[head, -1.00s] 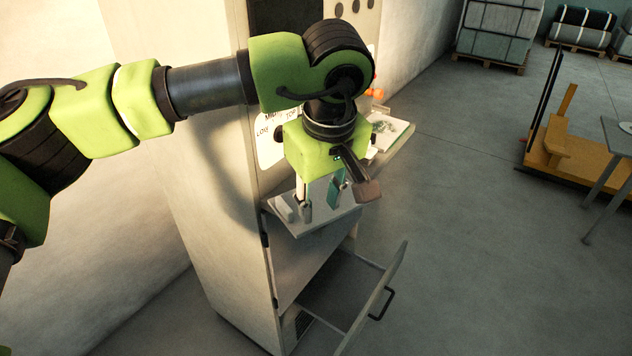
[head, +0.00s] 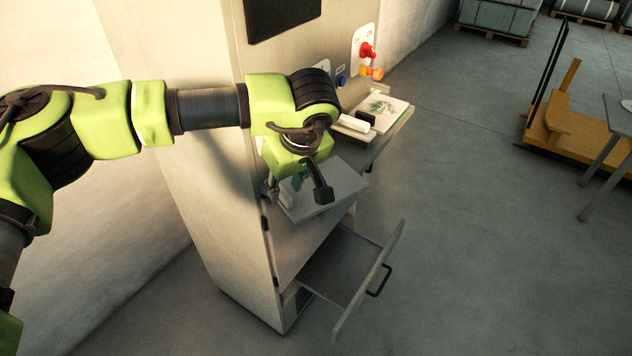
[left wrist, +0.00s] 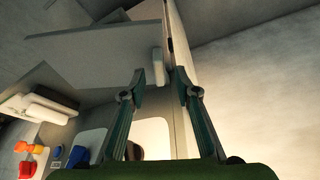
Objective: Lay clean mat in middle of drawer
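The open drawer (head: 345,265) juts from the bottom of the tall pale cabinet; the part of its floor that I see is bare, dark grey. My left gripper (head: 297,183) is over a grey shelf plate (head: 338,190) above the drawer, partly hidden by its own wrist. In the left wrist view its two fingers (left wrist: 160,77) are apart with nothing held. A small pale block (left wrist: 158,67) shows just beyond the gap between them; it also shows on the shelf plate in the head view (head: 286,198). I cannot pick out a clean mat for certain. My right gripper is out of view.
A higher side shelf holds a white bar (head: 354,123), a dark block and a sheet with a green print (head: 382,108). Red and orange knobs (head: 368,52) stick out above it. The drawer's front with its black handle (head: 379,281) juts into clear floor.

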